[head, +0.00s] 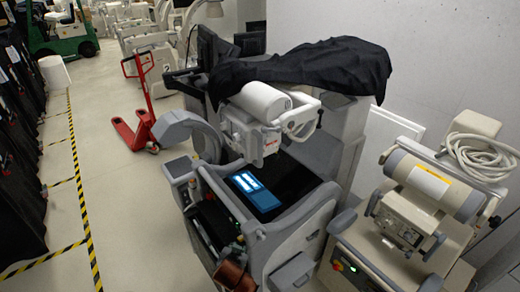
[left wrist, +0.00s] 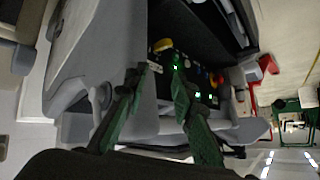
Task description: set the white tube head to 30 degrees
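The white tube head (head: 262,101) sits on top of the grey cart in the middle of the head view, with a boxy front (head: 246,134) below its cylinder and a pale bracket (head: 300,118) at its right end. A black cloth (head: 320,68) lies over the arm behind it and partly over its top. I cannot read its angle. My left gripper (left wrist: 157,72) shows two dark green fingers spread apart with nothing held between them. Behind them is a grey cart with a dark panel of lit green lamps (left wrist: 198,88).
A second cart at right carries a cream tube head (head: 433,187) with a yellow label and a coiled hose (head: 480,156). A red pallet jack (head: 139,115) and green forklift (head: 62,38) stand at left.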

